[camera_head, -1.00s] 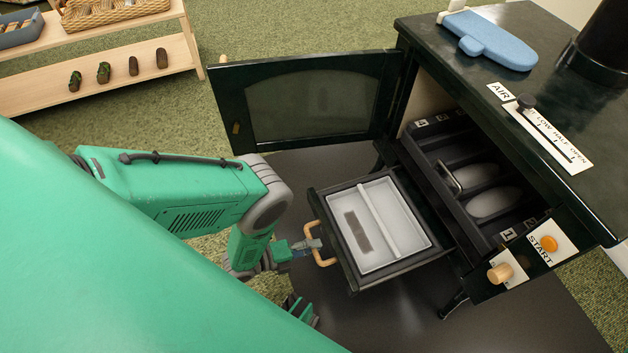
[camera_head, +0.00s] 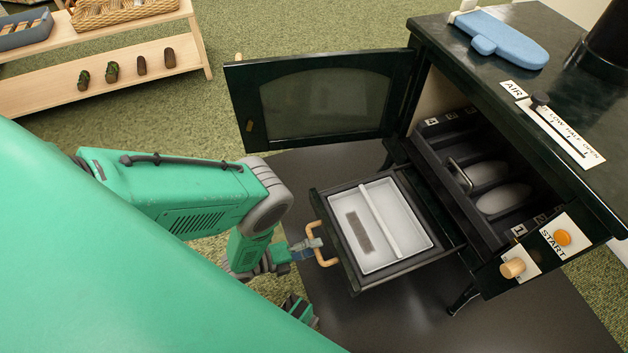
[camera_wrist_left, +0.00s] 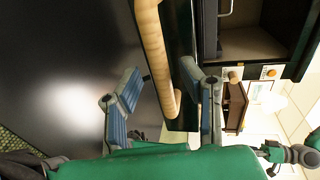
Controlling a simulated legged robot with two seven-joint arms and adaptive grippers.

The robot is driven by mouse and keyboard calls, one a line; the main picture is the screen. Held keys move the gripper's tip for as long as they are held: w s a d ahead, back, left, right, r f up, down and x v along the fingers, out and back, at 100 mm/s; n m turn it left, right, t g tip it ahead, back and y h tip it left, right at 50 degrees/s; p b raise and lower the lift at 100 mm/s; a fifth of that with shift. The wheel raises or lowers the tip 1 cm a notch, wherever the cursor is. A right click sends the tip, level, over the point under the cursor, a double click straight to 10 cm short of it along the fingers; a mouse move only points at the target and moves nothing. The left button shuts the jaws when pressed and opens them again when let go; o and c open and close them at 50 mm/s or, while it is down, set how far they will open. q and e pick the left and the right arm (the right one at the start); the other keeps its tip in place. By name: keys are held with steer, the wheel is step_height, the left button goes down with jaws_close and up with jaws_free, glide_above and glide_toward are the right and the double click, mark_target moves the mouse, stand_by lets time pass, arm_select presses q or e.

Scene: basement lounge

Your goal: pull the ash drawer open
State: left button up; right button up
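The ash drawer (camera_head: 352,277) stands out from the lower front of the dark green stove (camera_head: 500,285). It holds a white two-part tray (camera_head: 400,222) with a grey-brown patch in its left part. The drawer has a curved wooden handle (camera_head: 322,258). My left gripper (camera_head: 314,243) is at this handle. In the left wrist view the handle (camera_wrist_left: 152,40) passes between the fingers of my left gripper (camera_wrist_left: 165,72), whose tips lean in on either side of it. The exact contact is partly hidden. My right gripper is not in view.
The stove's glazed door (camera_head: 325,100) hangs open behind the drawer. A knob (camera_head: 513,268) and an orange START button (camera_head: 563,238) sit on its right front. A blue mitt (camera_head: 505,40) lies on top. A wooden shelf (camera_head: 130,80) stands at the back left.

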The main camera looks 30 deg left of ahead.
arm_select(q)
steer(key=v, duration=1.2)
steer(key=shift+f, duration=0.1)
